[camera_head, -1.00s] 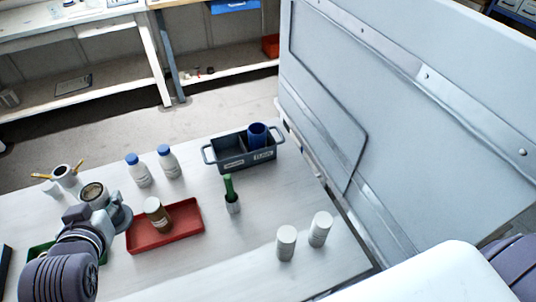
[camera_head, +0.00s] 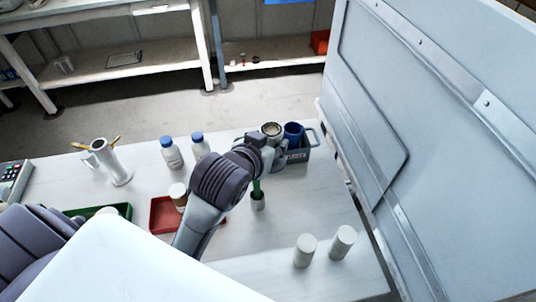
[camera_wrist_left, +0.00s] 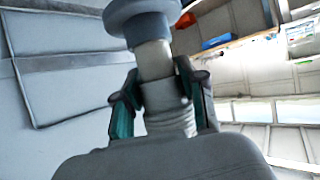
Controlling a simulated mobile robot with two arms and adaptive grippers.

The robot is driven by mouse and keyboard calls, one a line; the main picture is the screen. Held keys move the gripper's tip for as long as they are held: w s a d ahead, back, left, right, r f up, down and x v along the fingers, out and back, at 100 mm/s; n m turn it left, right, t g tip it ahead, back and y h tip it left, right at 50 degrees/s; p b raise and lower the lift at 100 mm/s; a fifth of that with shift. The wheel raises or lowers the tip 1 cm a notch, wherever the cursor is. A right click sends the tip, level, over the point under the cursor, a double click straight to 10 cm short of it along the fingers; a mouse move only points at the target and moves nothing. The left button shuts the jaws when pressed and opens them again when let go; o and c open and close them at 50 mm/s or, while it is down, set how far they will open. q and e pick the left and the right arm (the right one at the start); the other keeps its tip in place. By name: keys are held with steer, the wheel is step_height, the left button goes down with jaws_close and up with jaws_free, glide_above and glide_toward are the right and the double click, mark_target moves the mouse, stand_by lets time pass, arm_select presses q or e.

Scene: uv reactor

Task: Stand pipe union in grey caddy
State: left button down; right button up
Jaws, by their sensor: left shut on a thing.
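The pipe union (camera_head: 271,129) is a metal fitting with a round open top in the head view. In the left wrist view it is a grey-metal tube (camera_wrist_left: 154,62) with a wide collar, between the finger pads. My left gripper (camera_head: 270,153) is shut on it, at the left part of the grey caddy (camera_head: 298,156). A blue cup (camera_head: 293,133) stands in the caddy's right part. My arm hides the caddy's left side, so I cannot tell whether the union is above or inside the compartment. My right gripper is not in view.
A green-handled tool in a small holder (camera_head: 258,202) stands just in front of the caddy. Two blue-capped bottles (camera_head: 171,153) stand to the left. A red tray (camera_head: 164,215) is partly behind my arm. Two white jars (camera_head: 305,250) stand at front right. A large grey panel (camera_head: 400,130) rises at right.

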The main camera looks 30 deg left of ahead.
arm_select(q)
steer(key=w+a+f+p, duration=0.5)
steer(key=w+a, duration=0.3)
steer(key=w, duration=0.4)
steer(key=shift+n+y, duration=0.5)
steer(key=f, duration=0.6)
steer(key=f+p, duration=0.1)
steer(key=f, duration=0.2)
steer(key=shift+a+f, duration=0.3)
steer(key=shift+f, duration=0.4)
steer(key=shift+f, duration=0.15)
steer(key=c, duration=0.9)
jaws_free()
steer(key=shift+c, duration=0.2)
